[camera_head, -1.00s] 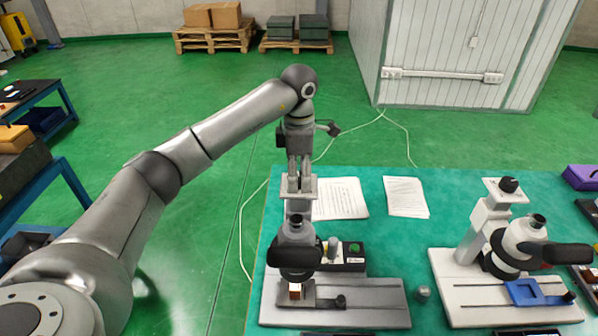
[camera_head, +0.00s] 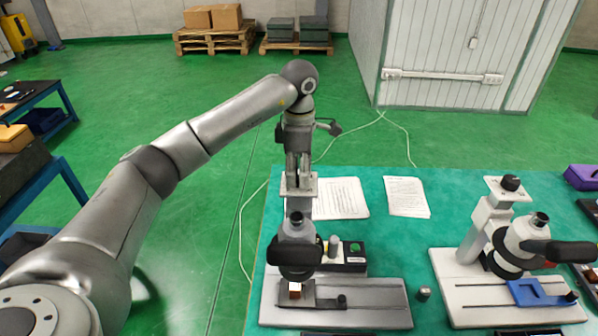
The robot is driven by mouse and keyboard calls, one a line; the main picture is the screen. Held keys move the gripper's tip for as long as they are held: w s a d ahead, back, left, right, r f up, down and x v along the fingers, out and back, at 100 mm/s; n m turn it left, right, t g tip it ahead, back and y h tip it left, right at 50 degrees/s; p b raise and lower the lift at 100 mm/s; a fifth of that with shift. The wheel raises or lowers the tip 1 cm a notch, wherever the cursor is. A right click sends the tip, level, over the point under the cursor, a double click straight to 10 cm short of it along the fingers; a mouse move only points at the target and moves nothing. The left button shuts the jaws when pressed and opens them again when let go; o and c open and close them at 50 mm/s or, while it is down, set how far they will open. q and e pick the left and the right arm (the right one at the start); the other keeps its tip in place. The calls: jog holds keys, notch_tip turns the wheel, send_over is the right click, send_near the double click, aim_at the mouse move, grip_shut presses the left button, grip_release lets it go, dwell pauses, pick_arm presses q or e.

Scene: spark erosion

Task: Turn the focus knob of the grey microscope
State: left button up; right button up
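The grey microscope (camera_head: 381,303) stands on the teal table, with a grey base plate, a black eyepiece and a column behind. My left gripper (camera_head: 299,184) points straight down at the top of that column, its two fingers side by side with a narrow gap. The focus knob there is hidden by the fingers, so I cannot tell whether they touch or grip it. A small brown-and-white block (camera_head: 295,288) sits on the stage under the head. My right gripper is out of view.
A white microscope (camera_head: 450,298) with a black top knob (camera_head: 510,183) and blue stage clamp (camera_head: 527,292) stands to the right. Behind the grey one are a black box with a green button (camera_head: 354,247) and paper sheets (camera_head: 406,197). Table space between the microscopes is mostly clear.

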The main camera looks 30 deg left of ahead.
pick_arm(q)
jog(key=o, duration=0.4)
jog(key=shift+o, duration=0.2)
jog(key=shift+r, duration=0.1)
notch_tip(320, 180, up, 12)
dwell(0.7)
